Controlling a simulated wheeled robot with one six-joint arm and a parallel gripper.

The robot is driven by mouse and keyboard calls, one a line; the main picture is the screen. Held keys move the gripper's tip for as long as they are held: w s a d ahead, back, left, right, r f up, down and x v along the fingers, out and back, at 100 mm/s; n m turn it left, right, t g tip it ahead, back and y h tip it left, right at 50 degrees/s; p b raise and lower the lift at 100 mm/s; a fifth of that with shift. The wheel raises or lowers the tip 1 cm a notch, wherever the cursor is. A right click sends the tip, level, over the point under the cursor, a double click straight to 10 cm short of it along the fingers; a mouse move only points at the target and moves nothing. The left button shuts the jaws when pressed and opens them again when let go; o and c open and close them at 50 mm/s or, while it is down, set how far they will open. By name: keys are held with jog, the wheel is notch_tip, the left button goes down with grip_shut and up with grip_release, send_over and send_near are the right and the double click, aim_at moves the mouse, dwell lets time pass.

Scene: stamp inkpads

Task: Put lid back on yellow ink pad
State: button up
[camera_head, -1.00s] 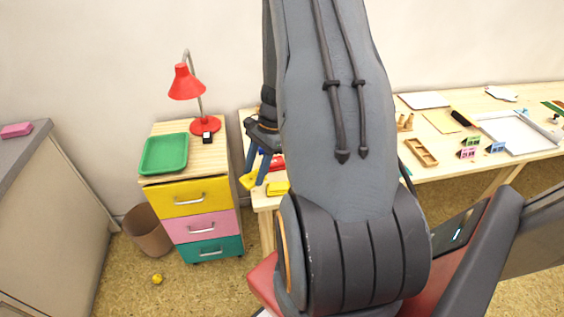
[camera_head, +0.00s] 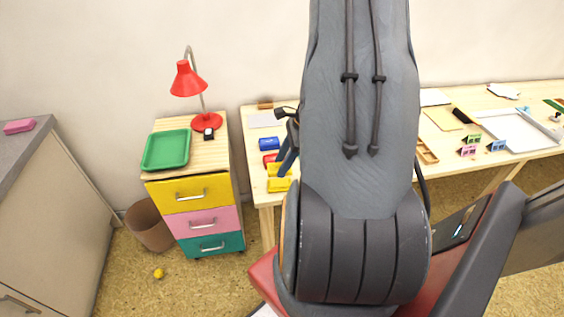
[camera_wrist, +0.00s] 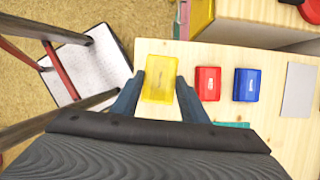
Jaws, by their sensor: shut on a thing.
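My gripper (camera_wrist: 160,98) is shut on the yellow lid (camera_wrist: 161,78), with one blue finger at each side of it. In the head view the lid (camera_head: 277,169) shows beside the fingers, over the front left corner of the table. The yellow ink pad (camera_head: 279,186) shows just below the lid in the head view, near the table's front edge. In the wrist view I cannot tell the pad from the lid. Whether the lid touches the pad is unclear. My arm hides part of this area.
A red pad (camera_wrist: 208,83) and a blue pad (camera_wrist: 247,85) stand in a row to the right of the lid. A grey sheet (camera_wrist: 298,90) lies beyond them. A drawer cabinet (camera_head: 203,220) stands close by the table's left end, with a green tray (camera_head: 166,150) and red lamp (camera_head: 187,82) on top.

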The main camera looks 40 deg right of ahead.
aim_at(278, 183)
jog(key=shift+f+b, duration=2)
jog(key=shift+f, duration=0.6)
jog(key=shift+f+b, duration=0.3)
jog(key=shift+f, duration=0.3)
dwell(0.8)
jog(key=o, duration=1.5)
jog(key=shift+r, duration=0.1)
jog(key=shift+r+p, duration=3.15)
jog(key=shift+r, duration=0.3)
jog(key=shift+c, duration=0.2)
grip_shut()
